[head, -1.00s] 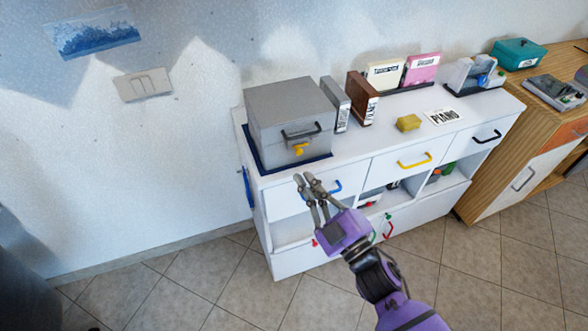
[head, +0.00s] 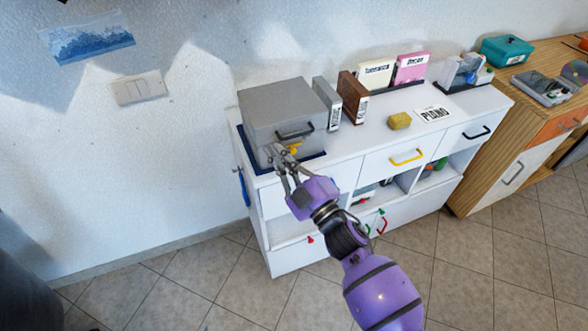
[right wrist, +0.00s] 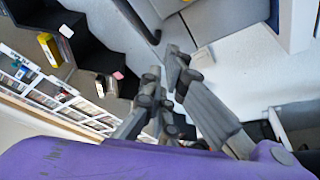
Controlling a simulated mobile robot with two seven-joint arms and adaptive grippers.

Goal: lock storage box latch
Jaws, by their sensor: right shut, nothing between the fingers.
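The grey storage box (head: 268,104) sits on a dark blue mat (head: 312,160) at the left end of the white cabinet. In the right wrist view the gripper's fingers (right wrist: 165,75) show close together. My left gripper is not in view.
The white cabinet (head: 350,150) has drawers with coloured handles and open shelves. Books (head: 352,98), a yellow sponge (head: 400,121) and a PIANO card (head: 433,114) stand or lie right of the box. A wooden cabinet (head: 490,150) adjoins at right. Tiled floor in front is clear.

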